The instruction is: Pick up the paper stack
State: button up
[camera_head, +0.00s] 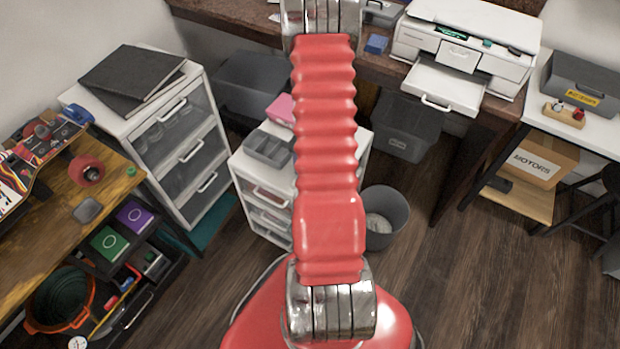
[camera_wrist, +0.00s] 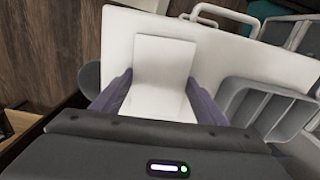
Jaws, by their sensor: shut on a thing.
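The paper stack (camera_wrist: 165,58) is a plain white block in the middle of the wrist view. My gripper (camera_wrist: 160,80) has its two dark purple-grey fingers on the left and right sides of the stack and is shut on it. The stack is above or against a white surface (camera_wrist: 115,45); I cannot tell whether it touches that surface. The near end of the stack is partly hidden by my gripper's body. In the head view my red arm fills the middle, and neither the gripper nor the stack can be made out.
A grey divided tray (camera_wrist: 238,97) is right of the stack. In the head view, a small white drawer unit (camera_head: 252,187) stands behind my arm, with a grey bin (camera_head: 388,215) beside it. A printer (camera_head: 480,30) is at the back right. Floor is clear at the lower right.

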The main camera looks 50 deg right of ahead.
jog(key=c, duration=0.5)
notch_tip(320, 180, up, 10)
dwell(0.7)
dwell(0.4)
